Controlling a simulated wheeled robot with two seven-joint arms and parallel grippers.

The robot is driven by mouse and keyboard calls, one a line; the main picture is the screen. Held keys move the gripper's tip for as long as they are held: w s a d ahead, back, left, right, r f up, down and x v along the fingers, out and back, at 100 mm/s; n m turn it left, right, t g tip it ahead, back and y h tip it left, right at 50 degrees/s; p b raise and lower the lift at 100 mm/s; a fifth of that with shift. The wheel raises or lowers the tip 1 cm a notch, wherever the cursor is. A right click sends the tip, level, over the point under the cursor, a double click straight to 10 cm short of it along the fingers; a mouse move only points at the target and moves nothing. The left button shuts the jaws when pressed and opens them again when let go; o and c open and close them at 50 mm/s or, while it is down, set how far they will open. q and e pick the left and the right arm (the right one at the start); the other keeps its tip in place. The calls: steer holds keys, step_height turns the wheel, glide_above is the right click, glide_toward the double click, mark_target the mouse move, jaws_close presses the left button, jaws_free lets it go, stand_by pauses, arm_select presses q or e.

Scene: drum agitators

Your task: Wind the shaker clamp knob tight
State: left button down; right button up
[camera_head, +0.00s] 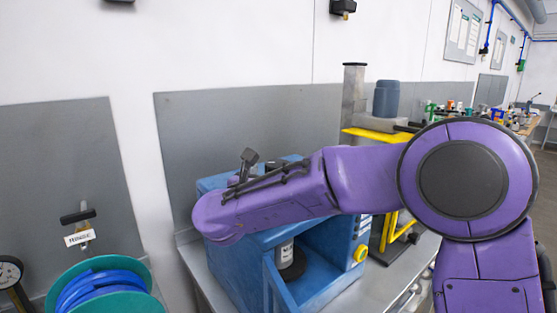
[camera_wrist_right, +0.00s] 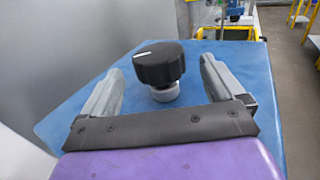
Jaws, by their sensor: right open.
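The clamp knob (camera_wrist_right: 160,63) is black and ribbed with a white line on its top. It stands on a silver collar (camera_wrist_right: 165,93) above the blue top of the shaker (camera_wrist_right: 80,112). My right gripper (camera_wrist_right: 161,70) is open, with one grey finger on each side of the knob and a visible gap on both sides. In the head view the blue shaker (camera_head: 340,270) stands on a bench, and my right gripper (camera_head: 271,158) is over its top, partly hiding the knob (camera_head: 271,165). My left gripper is not in view.
A blue hose reel (camera_head: 105,290) is at the lower left. A yellow stand with a dark grey drum (camera_head: 387,98) is behind, to the right.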

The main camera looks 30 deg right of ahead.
mark_target(279, 166)
steer(key=p+x, duration=0.2)
steer(key=x, duration=0.3)
steer(key=shift+w+d, duration=0.25)
steer(key=shift+w, duration=0.05)
steer(key=shift+w+d+f, duration=0.1)
steer(key=shift+w+d, duration=0.2)
steer(key=shift+d, duration=0.15)
steer(key=shift+s, duration=0.1)
